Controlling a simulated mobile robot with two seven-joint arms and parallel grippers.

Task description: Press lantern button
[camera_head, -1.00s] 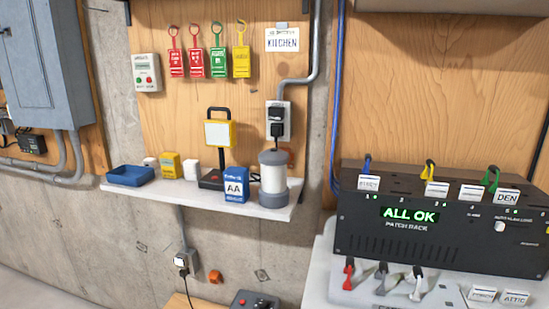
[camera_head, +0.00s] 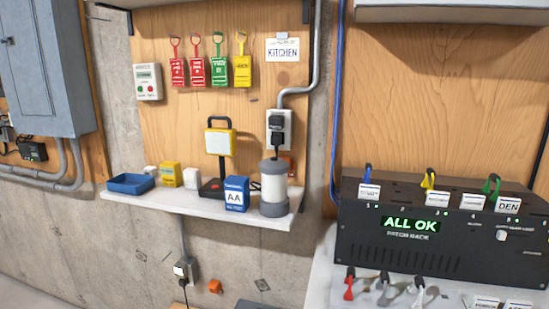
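A grey lantern (camera_head: 274,188) with a pale cylinder body, dark grey cap and base stands upright at the right end of the white shelf (camera_head: 190,204). Its button cannot be made out at this size. A yellow-framed work light (camera_head: 220,142) on a black stand with a red spot at its base stands to its left. A blue AA battery box (camera_head: 236,194) sits between them, in front of the stand's base. Neither of my grippers shows in the head view.
A blue tray (camera_head: 130,183), a yellow box (camera_head: 171,175) and small white boxes share the shelf. An outlet (camera_head: 279,130) with plugs is on the board behind the lantern. A black patch rack (camera_head: 440,232) reading ALL OK stands at right. Colored tags (camera_head: 217,66) hang above.

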